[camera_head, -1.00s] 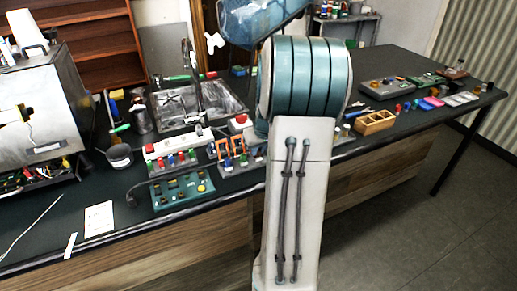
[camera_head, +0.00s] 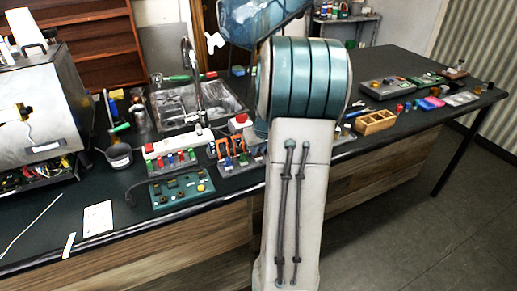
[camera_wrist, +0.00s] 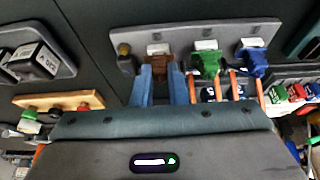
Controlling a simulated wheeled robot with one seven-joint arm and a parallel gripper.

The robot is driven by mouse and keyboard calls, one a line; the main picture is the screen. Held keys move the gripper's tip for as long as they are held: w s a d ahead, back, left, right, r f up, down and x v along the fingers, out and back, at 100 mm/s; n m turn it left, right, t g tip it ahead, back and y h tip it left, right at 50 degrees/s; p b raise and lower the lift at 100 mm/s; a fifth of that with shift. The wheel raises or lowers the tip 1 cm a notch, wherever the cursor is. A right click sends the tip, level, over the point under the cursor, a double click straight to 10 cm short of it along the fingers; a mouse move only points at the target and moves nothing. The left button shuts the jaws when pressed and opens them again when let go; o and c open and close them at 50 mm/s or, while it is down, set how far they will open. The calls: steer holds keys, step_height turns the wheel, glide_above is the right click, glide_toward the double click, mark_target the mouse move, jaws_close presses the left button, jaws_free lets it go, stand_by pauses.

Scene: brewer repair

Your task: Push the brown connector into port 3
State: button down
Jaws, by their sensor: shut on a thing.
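In the wrist view my gripper (camera_wrist: 162,76) has two blue fingers shut around the brown connector (camera_wrist: 161,64). The connector is at the grey port strip (camera_wrist: 222,33), just below a white label. I cannot tell how far it sits in its port, and the port numbers are not readable. A green connector (camera_wrist: 206,64) and a blue connector (camera_wrist: 252,62) stand to its right on the same strip, with orange cables below them. In the head view my gripper does not show, and my arm hides part of the bench.
A small brown knob (camera_wrist: 124,49) is at the strip's left end. An orange-topped block (camera_wrist: 58,101) lies at left. In the head view, a green button panel (camera_head: 182,190) and a white power strip (camera_head: 179,144) stand near the sink (camera_head: 175,105). The brewer (camera_head: 38,105) is at left.

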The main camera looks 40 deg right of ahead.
steer(key=c, duration=1.3)
jaws_free()
steer(key=shift+c, duration=0.2)
steer(key=shift+r, duration=0.15)
steer(key=b+v, duration=0.1)
steer(key=v, duration=1.2)
steer(key=shift+s+r, duration=0.25)
steer(key=s+a+n, duration=0.1)
steer(key=s+a, duration=0.2)
steer(key=a, duration=1.2)
steer(key=s+a+f+n, duration=0.1)
steer(key=s+a+f, duration=0.1)
steer(key=s+a, duration=0.3)
steer(key=s+a+f+g+y, duration=0.1)
steer(key=s+a+f, duration=0.2)
steer(key=s+a, duration=0.2)
steer(key=a, duration=0.3)
steer(key=shift+s+a+f+n, duration=0.3)
steer(key=shift+s+n, duration=0.1)
